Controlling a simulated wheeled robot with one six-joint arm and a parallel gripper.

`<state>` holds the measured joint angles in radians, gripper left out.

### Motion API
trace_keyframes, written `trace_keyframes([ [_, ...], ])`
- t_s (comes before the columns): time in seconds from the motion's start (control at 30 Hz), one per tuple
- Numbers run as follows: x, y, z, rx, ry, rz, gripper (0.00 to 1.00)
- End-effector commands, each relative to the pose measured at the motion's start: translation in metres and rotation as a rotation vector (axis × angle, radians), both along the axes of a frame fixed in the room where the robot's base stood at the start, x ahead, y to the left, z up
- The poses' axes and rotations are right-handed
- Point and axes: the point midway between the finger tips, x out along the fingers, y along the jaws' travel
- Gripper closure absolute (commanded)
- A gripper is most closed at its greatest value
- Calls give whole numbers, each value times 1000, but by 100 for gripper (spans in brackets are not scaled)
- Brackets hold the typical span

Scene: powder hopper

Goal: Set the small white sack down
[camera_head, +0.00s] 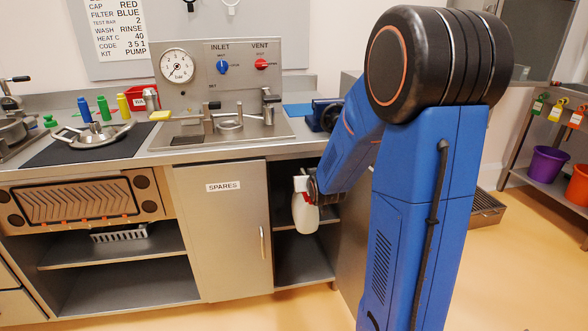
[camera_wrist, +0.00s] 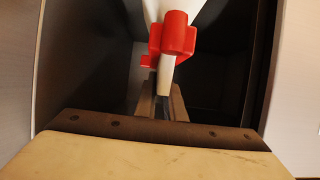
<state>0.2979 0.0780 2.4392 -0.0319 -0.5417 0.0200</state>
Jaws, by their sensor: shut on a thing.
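My gripper (camera_head: 313,186) is low at the counter front, at the open shelf bay right of the SPARES door.
The bay has a middle shelf and a lower floor (camera_head: 303,274); both look largely bare. The SPARES door (camera_head: 222,235) is shut, left of the bay. A panel with a gauge (camera_head: 177,66) stands on the counter above. A blue vise-like device (camera_head: 324,114) sits at the counter's right.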

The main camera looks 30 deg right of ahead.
Motion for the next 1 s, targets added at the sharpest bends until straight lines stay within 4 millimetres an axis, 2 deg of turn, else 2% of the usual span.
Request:
trace_keyframes([
  [0.03,11,-3,0,0,-1,0,100],
  [0.2,45,-13,0,0,-1,0,100],
  [0.4,75,-22,0,0,-1,0,100],
  [0.73,91,-26,0,0,-1,0,100],
  [1.0,112,-32,1,-1,-2,0,100],
])
